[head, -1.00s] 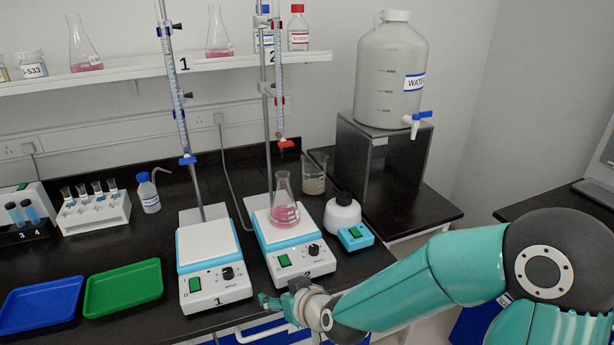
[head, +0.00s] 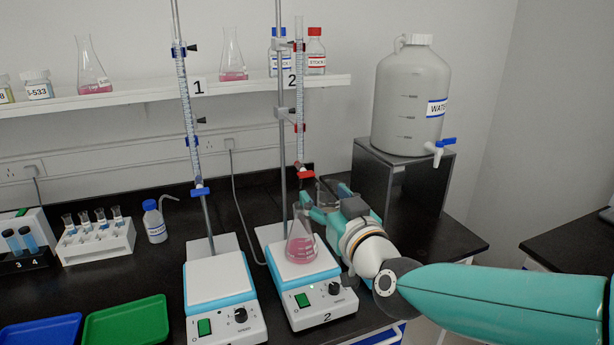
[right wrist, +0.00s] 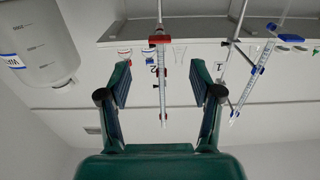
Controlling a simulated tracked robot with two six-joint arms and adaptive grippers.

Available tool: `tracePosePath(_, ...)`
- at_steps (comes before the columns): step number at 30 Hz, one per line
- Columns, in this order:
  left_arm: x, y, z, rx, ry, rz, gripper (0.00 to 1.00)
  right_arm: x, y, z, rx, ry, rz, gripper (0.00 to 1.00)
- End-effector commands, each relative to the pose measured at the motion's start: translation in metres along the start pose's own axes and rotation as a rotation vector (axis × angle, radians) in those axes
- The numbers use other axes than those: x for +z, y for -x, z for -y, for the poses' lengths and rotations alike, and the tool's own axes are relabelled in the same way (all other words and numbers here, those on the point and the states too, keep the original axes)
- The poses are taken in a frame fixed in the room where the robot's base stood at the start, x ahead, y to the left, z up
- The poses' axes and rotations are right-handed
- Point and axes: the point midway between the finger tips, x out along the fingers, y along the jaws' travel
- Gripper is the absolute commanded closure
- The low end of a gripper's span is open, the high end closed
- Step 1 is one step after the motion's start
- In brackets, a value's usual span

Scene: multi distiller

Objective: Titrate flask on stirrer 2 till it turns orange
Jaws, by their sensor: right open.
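A conical flask with pink liquid (head: 302,247) stands upright on stirrer 2 (head: 320,302). Burette 2 (head: 299,110) hangs above it, with its red stopcock (head: 304,171) over the flask. My right gripper (head: 325,195) is open and empty beside the flask's neck, below the stopcock. In the right wrist view, burette 2 (right wrist: 162,85) and its red stopcock (right wrist: 159,40) appear between the open fingers, with no visible contact. My left gripper is not in view.
Stirrer 1 (head: 213,280) has a bare plate under the blue-tapped burette (head: 184,110). A water carboy (head: 408,90) sits on a dark stand (head: 372,180) at the right. A wash bottle (head: 154,222), a tube rack (head: 98,240) and a green tray (head: 125,322) are at the left.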

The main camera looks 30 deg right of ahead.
Motion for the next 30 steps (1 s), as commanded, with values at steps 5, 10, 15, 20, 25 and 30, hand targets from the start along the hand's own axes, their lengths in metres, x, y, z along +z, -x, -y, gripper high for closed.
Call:
tracePosePath(5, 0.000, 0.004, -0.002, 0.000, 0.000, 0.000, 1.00, 0.000, -0.037, -0.001, 0.002, 0.001, 0.003, 0.35)
tracePosePath(10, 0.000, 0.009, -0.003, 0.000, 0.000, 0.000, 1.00, -0.001, -0.070, -0.002, 0.003, 0.001, 0.003, 0.35)
tracePosePath(15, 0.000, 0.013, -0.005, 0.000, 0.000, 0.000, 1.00, -0.001, -0.094, -0.001, 0.002, 0.001, 0.001, 0.35)
tracePosePath(20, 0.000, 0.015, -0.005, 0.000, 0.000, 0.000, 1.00, 0.000, -0.106, -0.002, 0.002, -0.001, 0.002, 0.35)
tracePosePath(25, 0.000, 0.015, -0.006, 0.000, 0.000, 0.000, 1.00, 0.000, -0.109, -0.002, 0.003, -0.001, 0.000, 0.35)
tracePosePath(30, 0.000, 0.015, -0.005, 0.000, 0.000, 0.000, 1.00, 0.000, -0.109, -0.002, 0.003, 0.000, 0.000, 0.35)
